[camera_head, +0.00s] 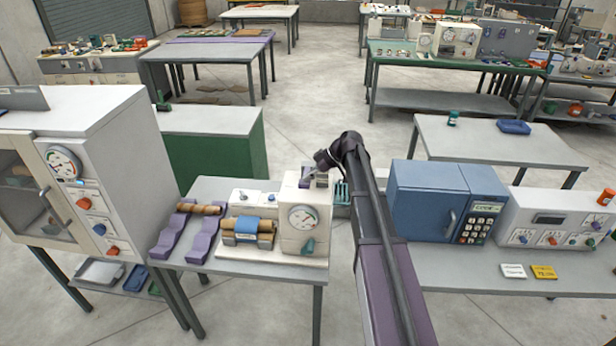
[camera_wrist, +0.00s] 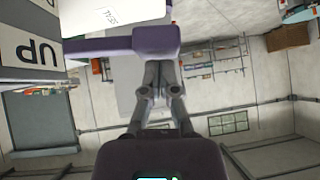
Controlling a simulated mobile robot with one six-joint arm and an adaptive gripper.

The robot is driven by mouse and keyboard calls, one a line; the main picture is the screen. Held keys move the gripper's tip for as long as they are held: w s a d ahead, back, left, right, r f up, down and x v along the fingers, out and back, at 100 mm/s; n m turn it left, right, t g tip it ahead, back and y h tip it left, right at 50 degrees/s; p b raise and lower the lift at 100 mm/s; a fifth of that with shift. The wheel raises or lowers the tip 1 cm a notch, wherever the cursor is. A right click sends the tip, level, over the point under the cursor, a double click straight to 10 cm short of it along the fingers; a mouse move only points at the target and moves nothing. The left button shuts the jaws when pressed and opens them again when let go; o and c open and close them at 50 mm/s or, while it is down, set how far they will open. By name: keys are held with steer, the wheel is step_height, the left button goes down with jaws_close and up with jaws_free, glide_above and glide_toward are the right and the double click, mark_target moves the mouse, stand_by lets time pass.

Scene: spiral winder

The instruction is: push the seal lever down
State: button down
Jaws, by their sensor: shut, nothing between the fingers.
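The spiral winder (camera_head: 290,245) stands on the near grey table, with a white head, a round gauge and a teal knob on its front. In the wrist view a purple lever (camera_wrist: 157,40), a bar with a block at its end, runs beside a white plate marked SEAL (camera_wrist: 115,12).
A label reading UP (camera_wrist: 38,53) is at the left in the wrist view. A purple cradle (camera_head: 175,235) with a brown roll stands left of the winder. A white cabinet (camera_head: 95,110) is further left, and a blue box with a keypad (camera_head: 430,195) stands right of my arm.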

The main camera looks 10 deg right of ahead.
mark_target(308, 187)
steer(key=f+b, duration=0.1)
steer(key=s+f+t+b, duration=0.1)
steer(key=shift+a+f+n, duration=0.2)
steer(key=shift+f+n, duration=0.1)
steer(key=shift+n, duration=0.1)
steer(key=shift+f+t+b, duration=0.3)
steer(key=shift+f+b, duration=0.45)
steer(key=shift+b, duration=0.3)
steer(key=shift+h, duration=0.3)
steer(key=shift+r, duration=0.2)
steer(key=r+p, duration=0.4)
steer(key=shift+s+a+r+p, duration=0.1)
steer(key=shift+s+r+p, duration=0.1)
steer(key=shift+s+p, duration=0.15)
steer(key=p+v, duration=0.6)
steer(key=v, duration=0.3)
steer(key=shift+s+d, duration=0.25)
steer(key=shift+d, duration=0.05)
